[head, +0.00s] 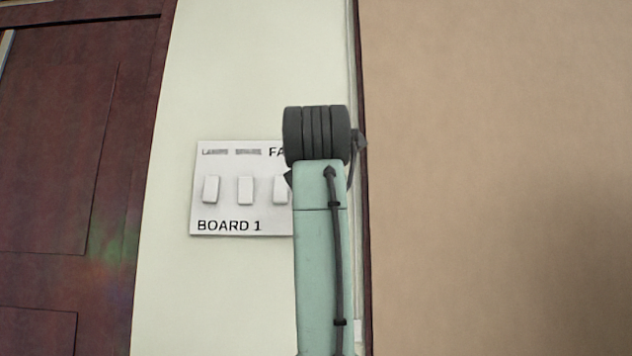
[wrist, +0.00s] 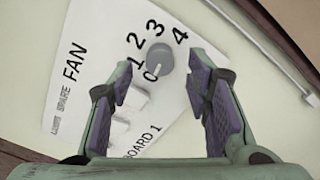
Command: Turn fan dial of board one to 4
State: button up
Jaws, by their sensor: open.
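Board one (head: 225,213) is a white panel marked BOARD 1 on the pale wall in the head view. My arm hides its right part there, including the dial. In the wrist view the board (wrist: 75,104) appears tilted, with the word FAN and numbers 0 to 4. The round grey fan dial (wrist: 160,57) sits among the numbers, and its light mark seems to point toward 0. My gripper (wrist: 158,76) is open and empty, with one purple-padded finger on each side of the dial in the picture. I cannot tell how far the fingertips are from the board.
White rocker switches (head: 245,191) sit in a row on the board, left of my arm. A dark red wooden door (head: 60,150) is at the left. A dark vertical edge (head: 363,200) and a tan wall (head: 500,150) are at the right.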

jog(key=w+p, duration=0.1)
jog(key=w, duration=0.2)
jog(key=shift+w, duration=0.4)
jog(key=shift+c, duration=0.5)
grip_shut()
